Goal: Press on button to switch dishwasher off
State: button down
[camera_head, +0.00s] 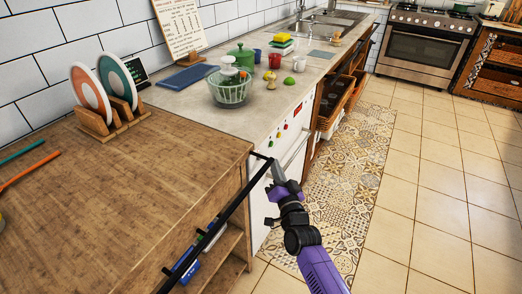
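The dishwasher (263,193) is the white-fronted unit under the pale countertop, just beyond the wooden cabinet. Its control panel (291,127) is on the upper front edge and carries several small coloured buttons, red and green among them. My gripper (275,168) is in front of the dishwasher, below and near the near end of the panel, at the far end of a black rail. It looks apart from the buttons, but depth is hard to judge. The view is too small to tell whether its fingers are open or shut. My arm hides part of the dishwasher front.
The black rail (215,228) runs along the wooden cabinet (130,185) close to my gripper. Open drawers (338,95) stick out beyond the dishwasher. The tiled floor (425,190) at right is clear.

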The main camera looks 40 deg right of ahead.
jog(key=shift+w+a+p, duration=0.25)
jog(key=shift+w+p, duration=0.1)
jog(key=shift+w, duration=0.3)
jog(key=shift+w, duration=0.1)
dwell(1.6)
jog(key=shift+w+a, duration=0.15)
jog(key=shift+w, duration=0.15)
jog(key=shift+w+a+p, duration=0.2)
jog(key=shift+w+p, duration=0.15)
jog(key=shift+w, duration=0.1)
dwell(0.7)
jog(key=shift+s, duration=0.1)
jog(key=shift+s+d+b, duration=0.35)
jog(key=shift+s, duration=0.4)
